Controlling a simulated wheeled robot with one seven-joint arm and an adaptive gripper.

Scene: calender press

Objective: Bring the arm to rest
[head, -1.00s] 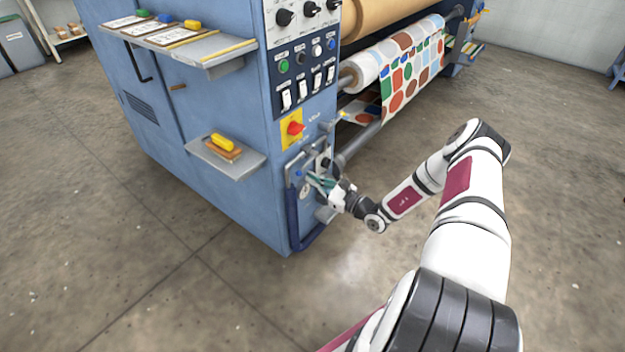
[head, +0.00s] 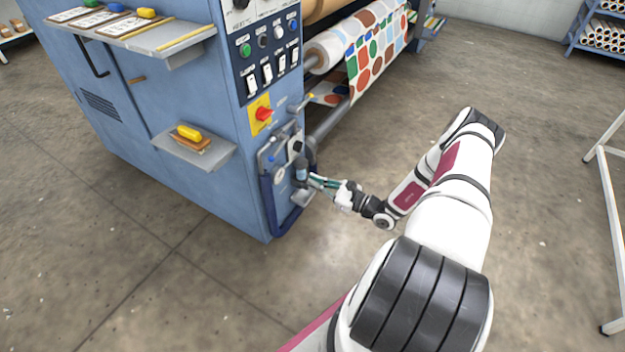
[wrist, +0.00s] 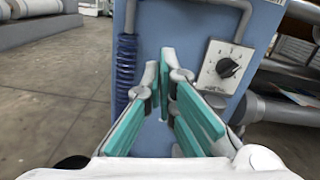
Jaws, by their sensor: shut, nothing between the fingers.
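My gripper (head: 316,182) has teal finger pads and reaches toward the end face of the blue calender press (head: 245,165). In the wrist view the fingers (wrist: 163,75) are shut with nothing between them. They point at the press's blue end panel (wrist: 178,20). In the head view the fingertips are just right of the grey fittings (head: 283,165) on that panel. I cannot tell whether they touch anything. My arm is bent, with its elbow out to the right.
A coiled blue hose (wrist: 126,75) and a dial plate (wrist: 222,66) flank the fingers. A red switch (head: 263,113) and a small shelf (head: 215,152) are on the press. The printed roll (head: 335,48) lies behind. A white frame (head: 606,180) stands at right; floor between is clear.

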